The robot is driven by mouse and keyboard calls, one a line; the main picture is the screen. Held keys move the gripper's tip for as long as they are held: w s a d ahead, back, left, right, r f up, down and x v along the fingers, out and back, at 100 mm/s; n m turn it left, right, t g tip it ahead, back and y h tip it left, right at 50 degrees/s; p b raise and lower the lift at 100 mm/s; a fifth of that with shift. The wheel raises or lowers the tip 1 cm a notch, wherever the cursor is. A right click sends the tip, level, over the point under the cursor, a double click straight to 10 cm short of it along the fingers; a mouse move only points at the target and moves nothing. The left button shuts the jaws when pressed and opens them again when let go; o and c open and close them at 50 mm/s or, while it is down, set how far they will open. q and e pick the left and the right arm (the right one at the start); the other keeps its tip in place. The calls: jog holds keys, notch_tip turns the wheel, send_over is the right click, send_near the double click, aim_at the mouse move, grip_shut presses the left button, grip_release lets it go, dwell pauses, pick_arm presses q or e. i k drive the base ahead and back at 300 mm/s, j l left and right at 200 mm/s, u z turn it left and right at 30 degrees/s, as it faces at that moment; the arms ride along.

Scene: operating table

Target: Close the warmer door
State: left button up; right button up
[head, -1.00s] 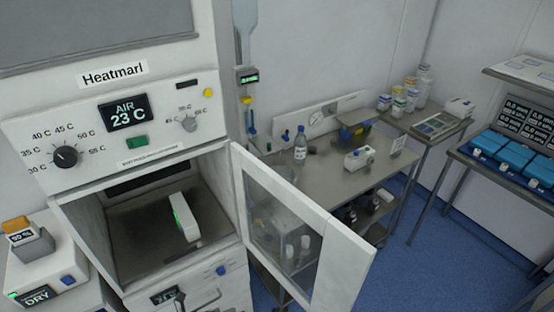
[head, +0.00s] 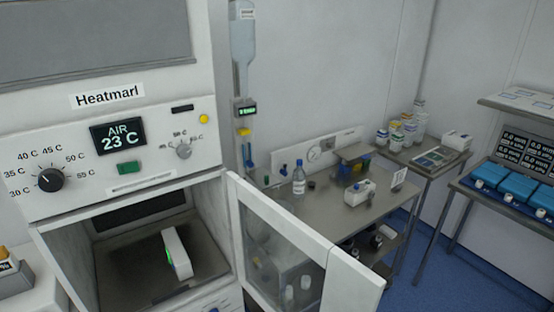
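The warmer (head: 105,182) stands at the left with its labelled control panel above an open compartment. Its door (head: 352,272), white-framed with a clear pane, hangs open on the right side and swings out towards me. A white device (head: 177,254) with a green light stands inside on the compartment floor (head: 125,272). The door's lower part is cut off by the picture's bottom edge. Neither of my grippers is in view.
Behind the door, a steel table (head: 335,206) holds a bottle (head: 299,178) and small equipment. A second table (head: 426,165) with jars stands farther back, and blue trays (head: 508,182) sit at the right. Blue floor (head: 440,275) is clear right of the door.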

aim_at(350, 286)
jog(key=l+u, duration=0.1)
jog(key=u, duration=0.75)
jog(key=l+u, duration=0.4)
jog(key=l, duration=0.3)
jog(key=l+u, duration=0.4)
jog(key=l, duration=0.3)
jog(key=k+l+u, duration=0.15)
jog(key=l+u, duration=0.3)
jog(key=l, duration=0.2)
jog(key=k+l, duration=0.15)
jog(key=l, duration=0.25)
jog(key=k+l, duration=0.1)
jog(key=l, duration=0.25)
